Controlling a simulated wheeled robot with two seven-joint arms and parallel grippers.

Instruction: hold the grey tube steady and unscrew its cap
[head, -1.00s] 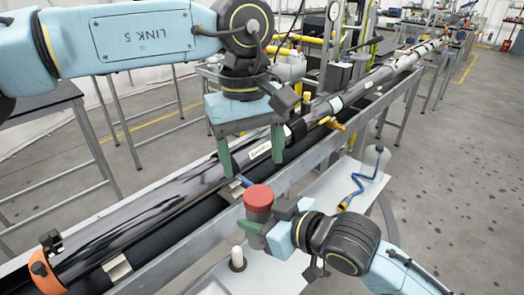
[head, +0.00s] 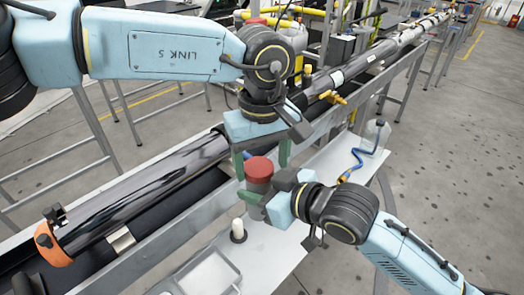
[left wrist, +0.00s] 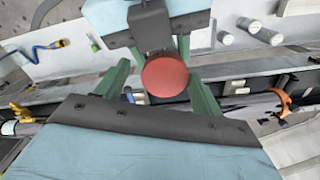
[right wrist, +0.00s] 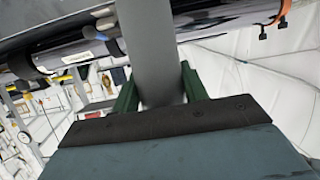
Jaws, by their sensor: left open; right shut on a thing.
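The grey tube (head: 254,189) stands upright with a round red cap (head: 259,168) on top. My right gripper (head: 262,203) is shut on the tube; the right wrist view shows the tube (right wrist: 152,60) between its green fingers. My left gripper (head: 262,160) is open above and around the cap. In the left wrist view the cap (left wrist: 165,75) sits between the two spread green fingers, with the right one close to its edge. I cannot tell whether either finger touches the cap.
A long dark glossy pipe (head: 140,190) lies in a metal trough behind the tube. A white side table (head: 265,245) below holds a white peg (head: 238,230), a tray (head: 208,272) and a clear bottle with a blue hose (head: 357,160). An orange clamp (head: 48,245) is at the left.

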